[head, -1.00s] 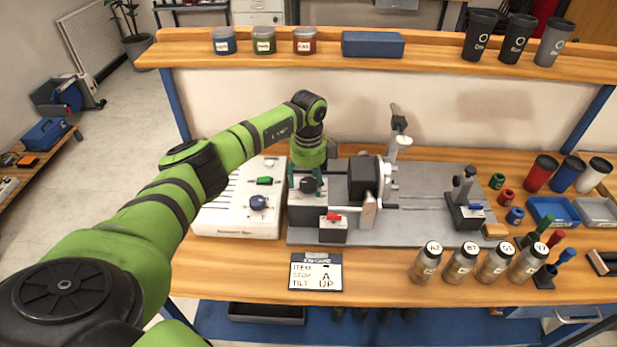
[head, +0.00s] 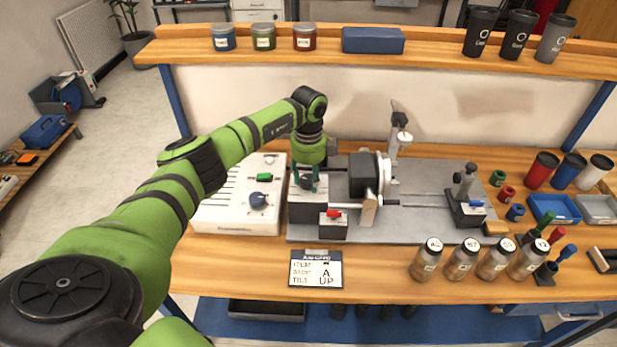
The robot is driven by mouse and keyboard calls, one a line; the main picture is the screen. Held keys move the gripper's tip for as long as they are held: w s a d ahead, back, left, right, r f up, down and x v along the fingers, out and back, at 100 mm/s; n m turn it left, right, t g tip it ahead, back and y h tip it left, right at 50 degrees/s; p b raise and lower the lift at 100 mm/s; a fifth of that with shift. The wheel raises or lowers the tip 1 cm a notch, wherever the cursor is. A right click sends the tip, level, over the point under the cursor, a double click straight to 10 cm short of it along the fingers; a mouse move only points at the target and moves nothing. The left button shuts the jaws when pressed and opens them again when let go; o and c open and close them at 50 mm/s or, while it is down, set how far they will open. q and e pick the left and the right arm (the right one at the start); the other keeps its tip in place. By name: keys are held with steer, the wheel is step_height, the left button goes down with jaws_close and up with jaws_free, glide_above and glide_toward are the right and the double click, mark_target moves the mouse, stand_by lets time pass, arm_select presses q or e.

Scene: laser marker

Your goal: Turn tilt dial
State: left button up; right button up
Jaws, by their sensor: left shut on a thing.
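The tilt dial (head: 307,182) is a small dark knob on top of the grey block at the left end of the marking fixture (head: 306,207). My left gripper (head: 306,181) points down over it, and its green fingers are shut on the dial from both sides. The fingers and wrist hide part of the dial. A black housing with a pale round plate (head: 384,175) stands just right of it. My right gripper is not in view.
A white control box (head: 238,221) with a blue knob and a green switch lies left of the fixture. Several labelled bottles (head: 463,262) stand at the front right. A shelf (head: 390,52) runs above.

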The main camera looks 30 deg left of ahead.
arm_select(q)
steer(key=m+b, duration=0.1)
steer(key=m, duration=0.3)
steer(key=shift+f+b, duration=0.15)
steer(key=shift+b, duration=0.2)
steer(key=m+b, duration=0.1)
steer(key=m, duration=0.4)
steer(key=shift+b, duration=0.3)
steer(key=m+b, duration=0.1)
steer(key=m, duration=0.2)
steer(key=shift+m, duration=0.3)
steer(key=m+b, duration=0.1)
steer(key=m, duration=0.3)
steer(key=shift+b, duration=0.35)
steer(key=m+b, duration=0.1)
steer(key=m, duration=0.4)
steer(key=m+b, duration=0.1)
steer(key=m, duration=0.3)
steer(key=shift+m, duration=0.3)
steer(key=m, duration=0.4)
steer(key=shift+b, duration=0.35)
steer(key=shift+s+m, duration=0.1)
steer(key=shift+m, duration=1.9)
